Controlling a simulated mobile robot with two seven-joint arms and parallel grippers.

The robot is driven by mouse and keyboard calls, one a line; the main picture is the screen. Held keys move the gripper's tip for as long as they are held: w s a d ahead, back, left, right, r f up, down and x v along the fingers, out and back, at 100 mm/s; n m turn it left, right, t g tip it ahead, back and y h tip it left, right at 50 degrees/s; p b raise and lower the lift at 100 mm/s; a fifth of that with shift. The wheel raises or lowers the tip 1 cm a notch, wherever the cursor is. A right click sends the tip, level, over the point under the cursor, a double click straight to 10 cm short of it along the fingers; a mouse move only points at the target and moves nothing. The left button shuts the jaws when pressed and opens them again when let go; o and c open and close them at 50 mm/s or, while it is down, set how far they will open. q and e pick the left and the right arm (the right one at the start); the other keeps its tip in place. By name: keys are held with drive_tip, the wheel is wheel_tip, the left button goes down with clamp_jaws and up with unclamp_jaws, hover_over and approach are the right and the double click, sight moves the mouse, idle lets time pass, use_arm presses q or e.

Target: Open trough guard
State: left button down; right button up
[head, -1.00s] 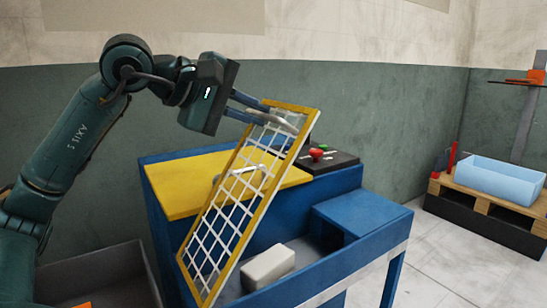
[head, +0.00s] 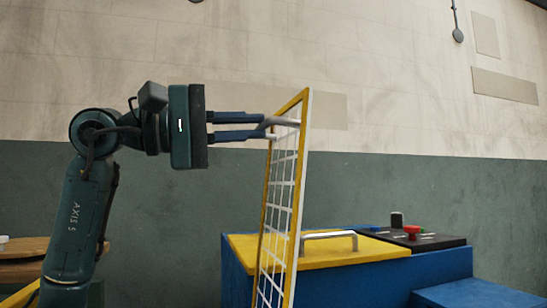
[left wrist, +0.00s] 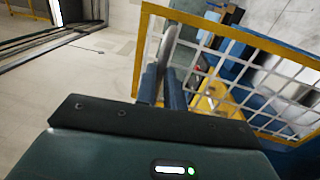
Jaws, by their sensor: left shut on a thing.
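The trough guard (head: 283,190) is a white wire mesh in a yellow frame. In the head view it stands nearly upright, seen almost edge-on, at the front of the blue machine. It also fills the right of the left wrist view (left wrist: 225,78). My left gripper (head: 267,127) is level, to the left of the guard's top. Its fingers are shut on the grey handle (head: 282,122) near the guard's upper edge. The handle also shows between the fingers in the left wrist view (left wrist: 168,48). The guard's lower edge is outside the head view. My right gripper is not in view.
The blue machine (head: 450,263) has a yellow lid (head: 375,248) with a metal bar handle (head: 330,236). A black control panel (head: 420,238) with a red button (head: 412,231) sits at the back right. A wooden surface (head: 22,248) is at the far left.

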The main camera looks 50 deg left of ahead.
use_arm(q)
drive_tip(key=shift+s+a+f+t+b, duration=0.1)
drive_tip(key=shift+s+a+t+b, duration=0.1)
drive_tip(key=shift+s+b, duration=0.25)
drive_tip(key=shift+s+a+f+t+b, duration=0.1)
drive_tip(key=shift+s+a+t+b, duration=0.1)
drive_tip(key=shift+s, duration=0.3)
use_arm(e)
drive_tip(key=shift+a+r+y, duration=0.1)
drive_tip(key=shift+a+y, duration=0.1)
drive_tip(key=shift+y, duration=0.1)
use_arm(q)
drive_tip(key=c, duration=1.5)
unclamp_jaws()
drive_tip(key=shift+r, duration=0.15)
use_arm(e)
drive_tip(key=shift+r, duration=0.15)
